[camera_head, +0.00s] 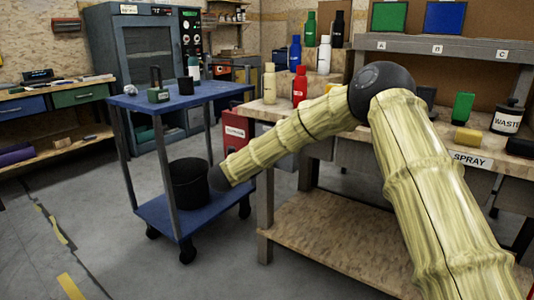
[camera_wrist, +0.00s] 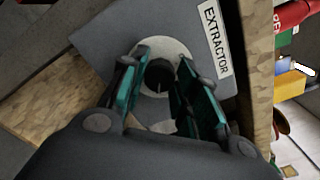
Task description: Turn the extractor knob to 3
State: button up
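In the wrist view, a grey panel (camera_wrist: 105,38) carries a white label reading "EXTRACTOR" (camera_wrist: 214,40). A dark round knob (camera_wrist: 159,74) sits on a pale round dial (camera_wrist: 176,47) on this panel. A small light mark shows on the knob's lower part; no dial numbers are legible. My gripper (camera_wrist: 161,68) is open, with one teal-lined finger on each side of the knob. Gaps show between the fingers and the knob, and the fingers cover parts of the dial. In the head view, my arm reaches down to the left; the knob and fingers cannot be made out there.
A blue cart (camera_head: 172,98) with a black bin (camera_head: 189,183) on its lower shelf stands left of my forearm. A wooden workbench (camera_head: 266,112) with bottles is behind my arm. A red box (camera_head: 236,131) sits between them. Open floor (camera_head: 85,220) lies at left.

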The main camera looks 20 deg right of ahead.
jog(key=o, duration=0.3)
jog(key=v, duration=1.2)
